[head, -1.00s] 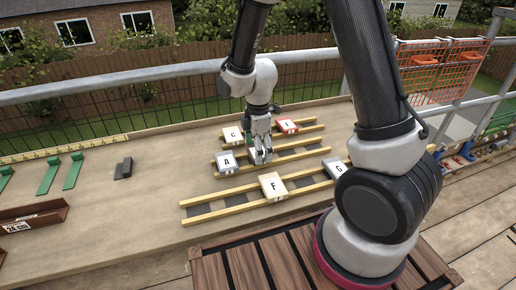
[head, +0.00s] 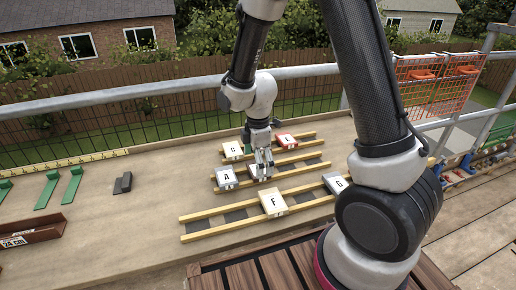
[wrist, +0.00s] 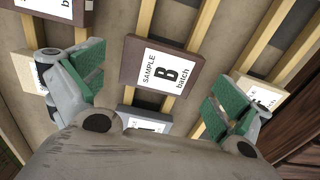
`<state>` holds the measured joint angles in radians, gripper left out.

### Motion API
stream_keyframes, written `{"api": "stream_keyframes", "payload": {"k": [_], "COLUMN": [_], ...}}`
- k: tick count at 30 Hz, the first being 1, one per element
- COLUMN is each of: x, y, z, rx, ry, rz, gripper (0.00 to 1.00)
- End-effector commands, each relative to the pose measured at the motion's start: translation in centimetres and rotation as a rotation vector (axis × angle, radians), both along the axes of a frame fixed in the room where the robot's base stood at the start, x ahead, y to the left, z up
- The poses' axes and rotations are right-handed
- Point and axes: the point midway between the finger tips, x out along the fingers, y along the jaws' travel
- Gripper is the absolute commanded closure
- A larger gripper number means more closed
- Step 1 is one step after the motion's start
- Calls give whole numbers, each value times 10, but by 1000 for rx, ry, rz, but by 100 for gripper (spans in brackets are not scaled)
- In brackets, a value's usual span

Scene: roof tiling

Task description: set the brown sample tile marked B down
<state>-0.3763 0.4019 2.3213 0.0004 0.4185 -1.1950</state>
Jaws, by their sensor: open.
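The brown sample tile marked B (wrist: 181,53) lies flat across two wooden battens (wrist: 120,60), its white label up, in the wrist view. My gripper (wrist: 155,95) is open, its green-padded fingers apart on either side of the tile, with a visible gap to each side. In the head view my gripper (head: 264,170) is low over the batten rack, just right of tile A (head: 226,177).
Tiles C (head: 232,149), F (head: 273,201) and G (head: 335,183) and a red tile (head: 285,140) lie on battens around my gripper. Green brackets (head: 72,186), a dark block (head: 122,183) and a brown gauge (head: 30,230) lie left. A metal rail (head: 150,82) runs behind.

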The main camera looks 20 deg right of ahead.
Motion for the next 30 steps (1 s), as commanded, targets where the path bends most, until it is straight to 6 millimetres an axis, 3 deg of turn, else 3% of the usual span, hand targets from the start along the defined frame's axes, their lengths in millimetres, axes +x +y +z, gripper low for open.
{"api": "stream_keyframes", "payload": {"k": [12,18,23,26,30], "x": [1,0,-1,-7,-34], "y": [0,0,-2,-13,-51], "z": [92,113,118,134,180], "rx": [2,1,2,11,49], "ry": [-5,-2,-4,-27,-96], "rz": [0,0,-13,-98,-397], "gripper": [0,0,0,0,0]}}
